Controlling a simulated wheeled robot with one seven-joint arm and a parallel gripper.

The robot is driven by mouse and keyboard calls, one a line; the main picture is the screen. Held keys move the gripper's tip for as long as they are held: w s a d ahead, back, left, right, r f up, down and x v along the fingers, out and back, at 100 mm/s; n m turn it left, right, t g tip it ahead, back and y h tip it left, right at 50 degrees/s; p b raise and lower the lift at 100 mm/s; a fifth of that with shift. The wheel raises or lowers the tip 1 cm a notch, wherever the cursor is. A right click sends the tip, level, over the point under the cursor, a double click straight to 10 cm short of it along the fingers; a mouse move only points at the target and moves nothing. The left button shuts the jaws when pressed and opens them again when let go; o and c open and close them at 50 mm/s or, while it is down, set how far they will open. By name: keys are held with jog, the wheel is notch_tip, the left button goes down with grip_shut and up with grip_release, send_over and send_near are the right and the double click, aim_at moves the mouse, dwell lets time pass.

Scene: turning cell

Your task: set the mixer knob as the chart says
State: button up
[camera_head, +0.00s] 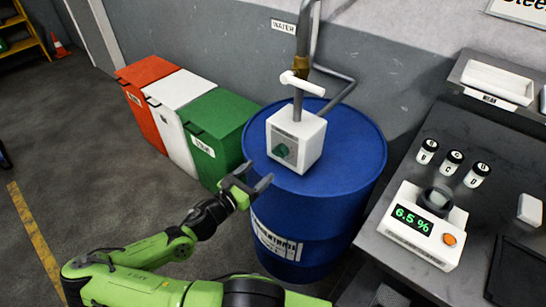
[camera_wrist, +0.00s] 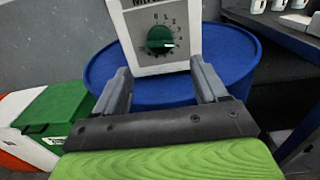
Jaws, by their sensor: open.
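The mixer is a white box (camera_head: 297,138) on top of a blue drum (camera_head: 345,165), with a green knob (camera_head: 284,152) on its front face. In the wrist view the green knob (camera_wrist: 160,40) sits inside a ring of small numbers, and its pale pointer mark points to the right; the exact setting is too small to read surely. My gripper (camera_head: 254,177) is open and empty, in front of the drum and short of the knob. In the wrist view its two fingers (camera_wrist: 161,70) stand apart below the knob. A sign (camera_head: 520,12) reading "Steel..." is cut off at the top right.
A display unit (camera_head: 425,228) reading 6.5 % stands on the dark bench at right, by three labelled bottles (camera_head: 452,162). Red, white and green bins (camera_head: 218,130) stand left of the drum. A water pipe (camera_head: 304,35) rises behind the mixer.

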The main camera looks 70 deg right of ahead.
aim_at(280, 152)
jog(key=x, duration=0.9)
jog(key=shift+s+d, duration=0.1)
jog(key=shift+d, duration=0.05)
jog(key=shift+c, duration=0.4)
